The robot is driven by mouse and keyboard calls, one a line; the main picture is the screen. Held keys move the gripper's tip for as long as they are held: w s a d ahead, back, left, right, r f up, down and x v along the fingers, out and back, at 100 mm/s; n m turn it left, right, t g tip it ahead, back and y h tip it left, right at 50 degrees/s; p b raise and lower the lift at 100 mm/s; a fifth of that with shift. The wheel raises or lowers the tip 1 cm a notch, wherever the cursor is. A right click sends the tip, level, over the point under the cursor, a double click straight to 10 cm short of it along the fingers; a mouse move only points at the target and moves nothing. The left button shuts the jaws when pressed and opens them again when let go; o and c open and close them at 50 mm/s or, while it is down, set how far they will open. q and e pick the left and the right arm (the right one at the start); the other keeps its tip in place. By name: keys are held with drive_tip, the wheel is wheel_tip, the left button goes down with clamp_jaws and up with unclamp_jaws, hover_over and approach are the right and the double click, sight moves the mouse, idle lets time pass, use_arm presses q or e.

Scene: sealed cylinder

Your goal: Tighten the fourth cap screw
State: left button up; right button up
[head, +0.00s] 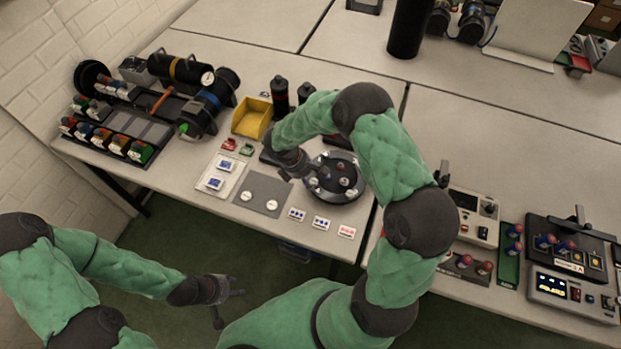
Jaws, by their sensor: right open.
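A round dark fixture (349,190) stands on the table near the front edge, with several small light and reddish screw heads on its top. My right arm arches over it from the right. My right gripper (311,181) points down at the fixture's left side, open; whether its fingers touch a screw is too small to tell. Part of the fixture's far side is hidden by my arm. My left gripper (229,304) is open and empty, low in front of the table, away from the fixture.
A grey mat (262,186) with two pale round pieces lies left of the fixture. Behind are a yellow bin (252,118) and dark bottles (280,97). Small label cards (321,223) lie at the front edge. A control box (472,216) stands to the right.

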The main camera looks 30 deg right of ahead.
drive_tip(key=shift+c, duration=0.2)
clamp_jaws()
